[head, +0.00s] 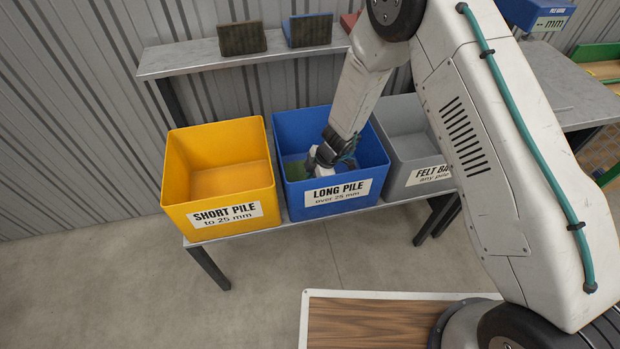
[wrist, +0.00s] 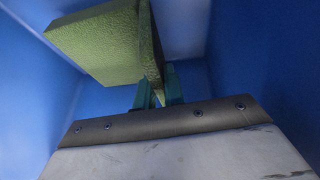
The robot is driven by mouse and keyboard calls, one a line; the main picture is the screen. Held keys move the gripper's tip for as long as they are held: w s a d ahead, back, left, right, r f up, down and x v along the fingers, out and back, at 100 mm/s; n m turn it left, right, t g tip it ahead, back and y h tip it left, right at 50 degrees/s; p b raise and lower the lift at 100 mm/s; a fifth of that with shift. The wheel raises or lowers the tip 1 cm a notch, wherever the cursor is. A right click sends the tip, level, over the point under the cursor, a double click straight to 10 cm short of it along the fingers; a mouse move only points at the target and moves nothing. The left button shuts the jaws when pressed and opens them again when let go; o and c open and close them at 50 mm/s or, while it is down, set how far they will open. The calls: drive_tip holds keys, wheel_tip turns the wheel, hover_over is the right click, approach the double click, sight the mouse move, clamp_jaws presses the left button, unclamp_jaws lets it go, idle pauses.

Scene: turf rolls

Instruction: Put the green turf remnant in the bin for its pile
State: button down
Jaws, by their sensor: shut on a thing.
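The green turf remnant (wrist: 100,45) is a flat green piece in the wrist view, held in the jaws of my gripper (wrist: 158,88). In the head view a bit of the green remnant (head: 294,170) shows inside the blue bin. My gripper (head: 318,162) is down inside that bin, shut on the remnant. The blue bin (head: 302,198) is labelled "LONG PILE over 25 mm". Its blue walls surround the remnant in the wrist view (wrist: 255,70). I cannot tell whether the remnant touches the bin floor.
The yellow "SHORT PILE to 25 mm" bin (head: 220,190) stands left of the blue one and looks empty. The grey felt bin (head: 402,150) stands to the right, partly behind my arm. A shelf (head: 190,60) behind holds small sample blocks (head: 242,38).

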drive_tip(key=c, duration=1.5)
unclamp_jaws()
drive_tip(key=shift+r, duration=0.25)
drive_tip(key=v, duration=1.2)
drive_tip(key=shift+r, duration=0.3)
